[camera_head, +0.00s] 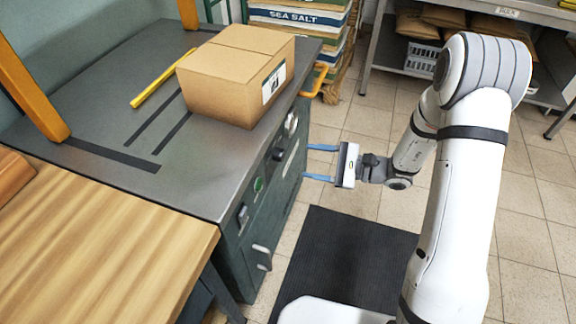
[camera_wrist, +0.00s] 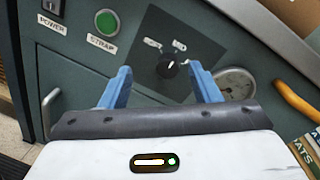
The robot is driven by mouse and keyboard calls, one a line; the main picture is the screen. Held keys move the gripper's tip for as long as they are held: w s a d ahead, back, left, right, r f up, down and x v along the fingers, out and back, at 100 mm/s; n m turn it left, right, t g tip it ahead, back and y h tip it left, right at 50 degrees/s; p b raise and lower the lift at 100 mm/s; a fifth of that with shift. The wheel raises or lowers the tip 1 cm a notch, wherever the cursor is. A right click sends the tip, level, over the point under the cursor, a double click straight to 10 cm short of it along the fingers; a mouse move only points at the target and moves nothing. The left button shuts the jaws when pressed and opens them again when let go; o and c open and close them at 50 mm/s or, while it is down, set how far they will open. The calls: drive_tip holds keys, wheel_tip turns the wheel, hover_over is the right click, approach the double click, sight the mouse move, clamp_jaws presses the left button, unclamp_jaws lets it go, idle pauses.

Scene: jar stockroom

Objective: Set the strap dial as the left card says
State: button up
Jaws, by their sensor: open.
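The dial is a black round knob (camera_wrist: 169,68) on a dark square plate on the machine's green front panel. A small pale mark shows near its top in the wrist view. Two small white labels, a left one (camera_wrist: 152,43) and a right one (camera_wrist: 180,45), sit above it, too small to read. I cannot make out which thing is the left card. In the head view the dial (camera_head: 278,153) is on the machine's side face. My gripper (camera_head: 306,161) is open and empty, pointing at the panel and apart from it. In the wrist view its blue fingers (camera_wrist: 160,75) frame the knob.
A green button (camera_wrist: 105,22) labelled STRAP, a POWER switch (camera_wrist: 52,5) and a round gauge (camera_wrist: 236,84) are near the dial. An orange handle (camera_head: 314,79) sticks out at the far corner. A cardboard box (camera_head: 225,88) stands on the machine top (camera_head: 190,190).

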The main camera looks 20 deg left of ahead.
sight(279, 155)
drive_tip(key=w+a+f+m+t+b, duration=0.1)
drive_tip(key=w+a+f, duration=0.1)
drive_tip(key=a, duration=0.6)
drive_tip(key=shift+w+f+m+t+y+b, duration=0.3)
drive_tip(key=shift+f, duration=0.4)
